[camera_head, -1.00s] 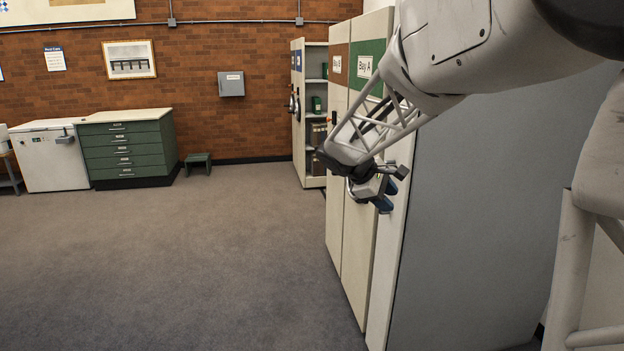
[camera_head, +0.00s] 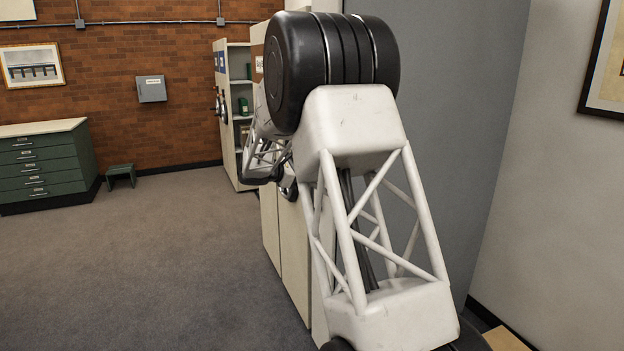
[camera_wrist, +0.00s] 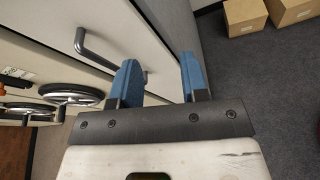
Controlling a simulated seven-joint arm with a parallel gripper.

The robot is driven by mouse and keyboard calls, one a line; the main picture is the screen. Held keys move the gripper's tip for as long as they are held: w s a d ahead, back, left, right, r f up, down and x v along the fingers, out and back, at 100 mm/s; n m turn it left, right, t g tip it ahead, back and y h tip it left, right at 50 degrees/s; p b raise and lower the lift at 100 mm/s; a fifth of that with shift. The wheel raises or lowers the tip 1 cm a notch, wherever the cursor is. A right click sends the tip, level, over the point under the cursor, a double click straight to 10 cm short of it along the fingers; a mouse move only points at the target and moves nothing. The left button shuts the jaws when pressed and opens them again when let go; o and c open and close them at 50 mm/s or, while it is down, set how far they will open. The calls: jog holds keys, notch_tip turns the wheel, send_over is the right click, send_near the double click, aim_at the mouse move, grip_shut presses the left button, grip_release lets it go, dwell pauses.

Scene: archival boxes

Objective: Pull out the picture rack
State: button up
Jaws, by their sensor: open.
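The picture rack appears to be the narrow cream front panel with a grey bar handle (camera_wrist: 98,52), seen in the wrist view. My gripper (camera_wrist: 160,66) is open, its two blue fingers apart with nothing visibly held. The left finger overlaps the handle's lower end, and the handle's foot shows just right of that finger. I cannot tell whether they touch. In the head view the cream fronts (camera_head: 294,255) stand before a large grey side (camera_head: 465,120). My arm hides the handle and the fingers there.
Round handwheels (camera_wrist: 71,94) sit on the neighbouring fronts. Cardboard boxes (camera_wrist: 245,15) lie on the floor at right. A green drawer cabinet (camera_head: 45,165), a small green stool (camera_head: 121,174) and a shelving unit (camera_head: 237,110) stand farther off. The carpet at left is clear.

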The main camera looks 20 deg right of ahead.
jog(key=w+d+f+n+t+h, duration=0.1)
jog(key=w+d+f+n+h, duration=0.1)
jog(key=w+f, duration=0.6)
jog(key=w+n+h, duration=0.1)
jog(key=w+n, duration=0.1)
jog(key=w, duration=0.4)
jog(key=shift+w+d+n+t, duration=0.2)
jog(key=shift+d+n+t, duration=0.1)
jog(key=shift+t, duration=0.1)
jog(key=w+d, duration=0.1)
jog(key=d, duration=0.6)
jog(key=shift+w+d, duration=0.25)
jog(key=shift+d, duration=0.05)
jog(key=shift+c, duration=0.4)
grip_shut()
